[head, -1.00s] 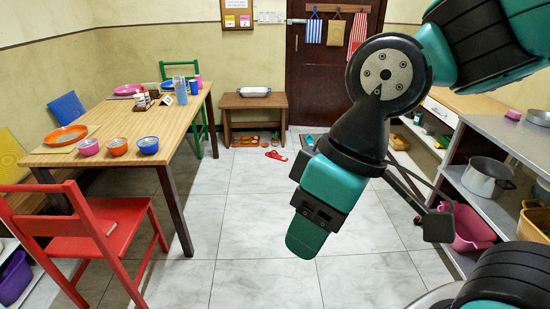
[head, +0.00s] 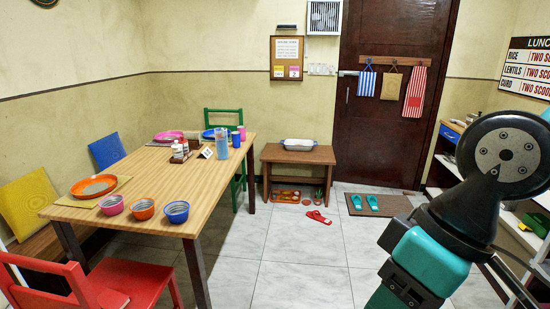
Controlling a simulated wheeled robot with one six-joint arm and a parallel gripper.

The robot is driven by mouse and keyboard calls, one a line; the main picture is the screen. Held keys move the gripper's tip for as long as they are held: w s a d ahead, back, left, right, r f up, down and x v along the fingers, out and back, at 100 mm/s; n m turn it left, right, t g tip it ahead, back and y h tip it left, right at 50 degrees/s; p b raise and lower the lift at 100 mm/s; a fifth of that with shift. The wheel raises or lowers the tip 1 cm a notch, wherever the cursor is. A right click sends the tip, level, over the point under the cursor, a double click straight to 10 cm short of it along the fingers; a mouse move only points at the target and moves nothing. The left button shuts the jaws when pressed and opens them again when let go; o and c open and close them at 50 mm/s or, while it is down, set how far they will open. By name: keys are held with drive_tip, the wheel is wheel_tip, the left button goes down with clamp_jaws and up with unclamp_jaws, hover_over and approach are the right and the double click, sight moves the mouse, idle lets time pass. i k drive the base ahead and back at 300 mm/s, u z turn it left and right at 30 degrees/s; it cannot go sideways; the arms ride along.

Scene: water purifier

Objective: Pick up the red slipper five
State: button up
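More red and orange footwear (head: 287,196) sits on the floor under the bench; single pieces are too small to tell apart. I cannot tell a number on any slipper. My arm fills the lower right of the head view, well to the right of the red slipper and much closer to the camera. My gripper's fingertips are not in the frame.
Teal slippers (head: 364,202) lie on a brown mat (head: 379,206) before the dark door (head: 392,110). A wooden table (head: 160,185) with bowls and plates stands left, with a red chair (head: 110,290) at its front. Shelves stand right. The middle floor is clear.

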sight(319, 216)
drive_tip(key=z, duration=0.25)
drive_tip(key=i, duration=4.1)
drive_tip(key=u, duration=0.4)
